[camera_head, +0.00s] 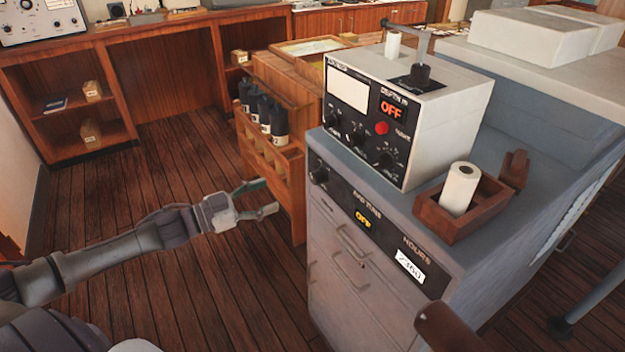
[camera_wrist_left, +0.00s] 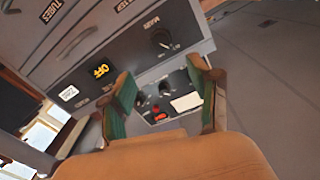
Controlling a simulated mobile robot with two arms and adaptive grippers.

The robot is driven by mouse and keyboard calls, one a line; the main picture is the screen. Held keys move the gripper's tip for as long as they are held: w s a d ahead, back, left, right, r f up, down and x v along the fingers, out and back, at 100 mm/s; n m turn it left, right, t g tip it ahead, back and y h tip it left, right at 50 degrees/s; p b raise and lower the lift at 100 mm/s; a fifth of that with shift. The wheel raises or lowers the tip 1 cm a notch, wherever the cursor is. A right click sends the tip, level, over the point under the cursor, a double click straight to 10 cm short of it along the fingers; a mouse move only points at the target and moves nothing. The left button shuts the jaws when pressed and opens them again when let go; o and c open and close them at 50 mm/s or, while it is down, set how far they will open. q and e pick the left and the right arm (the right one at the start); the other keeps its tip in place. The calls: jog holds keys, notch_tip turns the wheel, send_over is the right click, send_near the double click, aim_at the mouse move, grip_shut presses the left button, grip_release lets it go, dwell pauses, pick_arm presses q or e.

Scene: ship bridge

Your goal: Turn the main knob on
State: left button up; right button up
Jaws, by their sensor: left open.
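The main knob (camera_head: 318,172) is a dark round knob at the left end of the black panel on the grey cabinet (camera_head: 345,275). It also shows in the left wrist view (camera_wrist_left: 162,38), with its label beside it. An amber OFF display (camera_head: 362,219) is lit on the same panel. My left gripper (camera_head: 270,197) is open and empty, to the left of the cabinet and apart from the knob. In the left wrist view its two green-padded fingers (camera_wrist_left: 163,80) are spread, with the knob beyond and between them. My right gripper is not in view.
A grey-white device (camera_head: 455,115) with several knobs and a red OFF display stands on the cabinet. A wooden box (camera_head: 432,222) holds a white roll. A wooden rack (camera_head: 288,190) with dark bottles stands behind my left gripper. The wooden floor at left is clear.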

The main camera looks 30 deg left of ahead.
aim_at(312, 179)
pick_arm(q)
jog(key=x, duration=1.3)
jog(key=shift+a+p, duration=0.15)
jog(key=shift+p, duration=0.2)
jog(key=shift+c, duration=0.4)
jog(key=c, duration=1.1)
